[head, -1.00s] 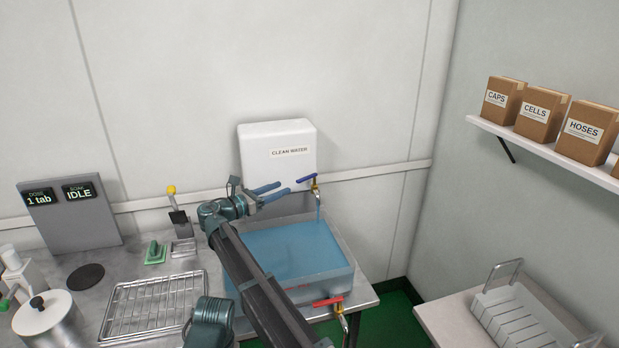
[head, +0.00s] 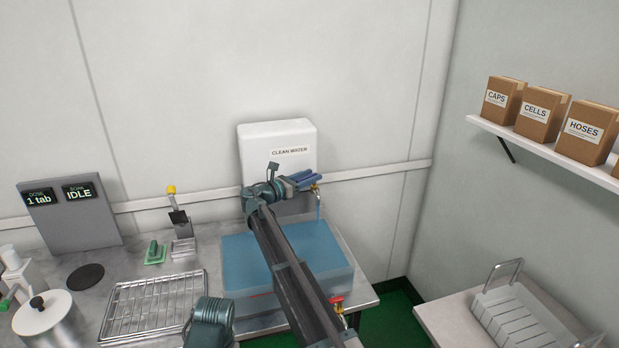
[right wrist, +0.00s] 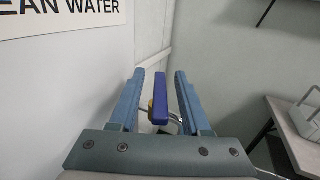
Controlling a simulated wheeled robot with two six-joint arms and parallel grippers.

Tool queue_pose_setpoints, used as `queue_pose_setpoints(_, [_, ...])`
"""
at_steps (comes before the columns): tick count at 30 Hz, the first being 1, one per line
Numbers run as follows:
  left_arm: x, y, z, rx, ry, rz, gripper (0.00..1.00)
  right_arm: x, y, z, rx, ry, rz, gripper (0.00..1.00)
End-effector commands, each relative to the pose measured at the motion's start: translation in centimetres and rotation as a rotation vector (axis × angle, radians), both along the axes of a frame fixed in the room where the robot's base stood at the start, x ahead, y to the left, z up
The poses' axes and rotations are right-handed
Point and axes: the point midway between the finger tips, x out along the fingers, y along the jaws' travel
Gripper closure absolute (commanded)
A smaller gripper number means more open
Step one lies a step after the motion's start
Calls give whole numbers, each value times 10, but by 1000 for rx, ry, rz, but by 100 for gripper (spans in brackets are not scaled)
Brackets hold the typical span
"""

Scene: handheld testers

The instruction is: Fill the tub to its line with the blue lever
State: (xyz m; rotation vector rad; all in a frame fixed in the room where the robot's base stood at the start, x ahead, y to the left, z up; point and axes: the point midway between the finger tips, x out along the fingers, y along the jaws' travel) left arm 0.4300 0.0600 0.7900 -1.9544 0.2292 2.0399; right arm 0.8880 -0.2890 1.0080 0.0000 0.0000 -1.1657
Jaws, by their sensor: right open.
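The blue lever (right wrist: 160,100) of the clean water tap stands between the two fingers of my right gripper (right wrist: 161,90) in the right wrist view. The fingers are open, with a gap on each side of the lever. In the head view my right gripper (head: 312,179) is at the tap and mostly hides the lever. A thin stream of water (head: 318,206) falls from the tap into the tub (head: 240,296). Blue water (head: 240,252) stands high in the tub. My arm crosses in front of the tub and hides much of it, including most of its red marking.
The clean water tank (head: 262,138) is on the wall behind the tap. A red lever (head: 336,300) is at the tub's front right, partly behind my arm. A wire rack (head: 150,305) lies left of the tub. A side table (head: 450,315) stands at the right.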

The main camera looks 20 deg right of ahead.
Motion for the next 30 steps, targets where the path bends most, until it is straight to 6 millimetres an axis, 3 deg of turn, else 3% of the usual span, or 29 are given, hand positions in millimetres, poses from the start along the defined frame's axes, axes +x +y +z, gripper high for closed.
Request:
queue_pose_setpoints(5, [0, 0, 0, 0, 0, 0, 57, 0, 0, 0, 0, 0, 0, 52])
queue_pose_setpoints(13, [0, 0, 0, 0, 0, 0, 57, 0, 0, 0, 0, 0, 0, 100])
queue_pose_setpoints(30, [0, 0, 0, 0, 0, 0, 57, 0, 0, 0, 0, 0, 0, 100])
